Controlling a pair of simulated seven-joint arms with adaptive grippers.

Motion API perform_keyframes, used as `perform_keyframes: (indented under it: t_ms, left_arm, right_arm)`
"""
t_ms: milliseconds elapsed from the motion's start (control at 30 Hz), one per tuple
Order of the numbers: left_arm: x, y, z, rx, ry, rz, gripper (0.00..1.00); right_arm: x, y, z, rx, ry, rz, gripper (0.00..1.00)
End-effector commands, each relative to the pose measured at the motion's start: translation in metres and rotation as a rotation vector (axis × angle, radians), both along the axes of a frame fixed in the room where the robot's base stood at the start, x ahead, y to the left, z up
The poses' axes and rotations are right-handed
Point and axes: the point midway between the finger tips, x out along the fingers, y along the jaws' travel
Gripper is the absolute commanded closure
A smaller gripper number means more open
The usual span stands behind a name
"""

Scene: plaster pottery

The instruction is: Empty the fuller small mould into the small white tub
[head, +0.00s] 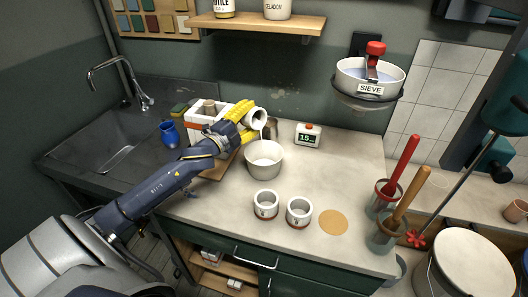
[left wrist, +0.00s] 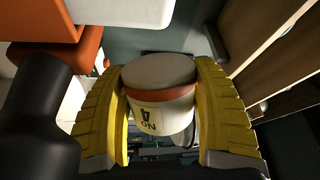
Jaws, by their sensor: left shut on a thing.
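My left gripper (head: 245,122) has yellow fingers shut on a white small mould (head: 257,118). The mould is tipped on its side above the small white tub (head: 264,161), its mouth toward the right. A thin pale streak shows between the mouth and the tub; it looks like liquid pouring. In the left wrist view, the fingers (left wrist: 165,110) grip the mould (left wrist: 160,85) on both sides; it has a reddish band and a label reading "No 4". Two more small moulds, a left one (head: 266,204) and a right one (head: 299,211), stand upright in front of the tub. My right gripper is out of view.
A timer (head: 308,135) stands right of the tub. A tan disc (head: 333,222) lies on the counter near the moulds. A blue jug (head: 170,134) is beside the sink. Pots with red (head: 404,165) and orange handles stand at right. A sieve (head: 370,82) hangs above the counter.

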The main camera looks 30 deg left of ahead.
Motion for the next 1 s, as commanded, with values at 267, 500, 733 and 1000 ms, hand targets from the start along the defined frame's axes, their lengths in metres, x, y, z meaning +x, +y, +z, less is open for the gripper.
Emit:
perform_keyframes:
  t_ms: [267,500,733,1000]
  left_arm:
    - [-0.001,-0.004,0.001,0.07,-0.021,-0.002,0.81]
    - [0.0,-0.002,0.008,0.097,-0.029,-0.001,0.81]
    - [0.001,-0.002,0.024,0.154,-0.047,-0.002,0.81]
    - [0.0,-0.007,0.033,0.299,-0.084,-0.002,0.81]
  right_arm:
    - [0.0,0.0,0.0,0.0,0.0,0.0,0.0]
    - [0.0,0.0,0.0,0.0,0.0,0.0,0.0]
    - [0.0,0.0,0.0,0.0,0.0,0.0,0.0]
    - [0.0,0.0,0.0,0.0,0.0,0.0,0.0]
